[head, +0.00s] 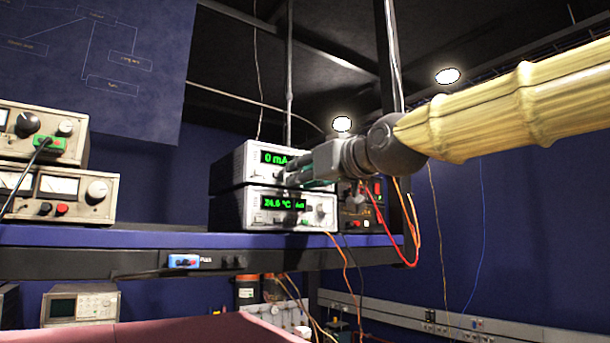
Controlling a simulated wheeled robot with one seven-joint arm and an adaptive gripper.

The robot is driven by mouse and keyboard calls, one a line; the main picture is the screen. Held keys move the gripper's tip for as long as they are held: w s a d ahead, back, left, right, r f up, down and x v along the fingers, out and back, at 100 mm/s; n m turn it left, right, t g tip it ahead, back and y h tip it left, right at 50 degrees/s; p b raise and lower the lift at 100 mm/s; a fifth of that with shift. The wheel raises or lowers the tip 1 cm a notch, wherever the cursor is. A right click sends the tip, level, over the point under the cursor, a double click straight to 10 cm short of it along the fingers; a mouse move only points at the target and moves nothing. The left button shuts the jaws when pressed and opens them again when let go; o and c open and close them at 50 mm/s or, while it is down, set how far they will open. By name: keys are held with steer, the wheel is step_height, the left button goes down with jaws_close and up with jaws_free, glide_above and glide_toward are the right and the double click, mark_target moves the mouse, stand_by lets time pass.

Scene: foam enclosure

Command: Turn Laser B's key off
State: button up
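Two stacked instrument boxes stand on the shelf. The upper box (241,165) has a green display reading 0 mA. The lower box (243,209) has a display reading about 24.6 °C and knobs at its right. My gripper (294,176) reaches in from the right, its fingertips at the right part of the upper box's front. Whether they touch it, and whether they are open or shut, I cannot tell. No Laser B label is readable and no key can be made out; the gripper covers the right part of the upper front.
A dark unit with red parts (353,218) stands right of the stack, with orange and red cables hanging beside it. The shelf edge (150,239) runs below. Older meter units (60,196) stand at left. A dark upright post (389,60) rises behind my arm.

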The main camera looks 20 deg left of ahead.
steer(key=shift+s, duration=0.1)
steer(key=v, duration=0.7)
steer(key=shift+d, duration=0.25)
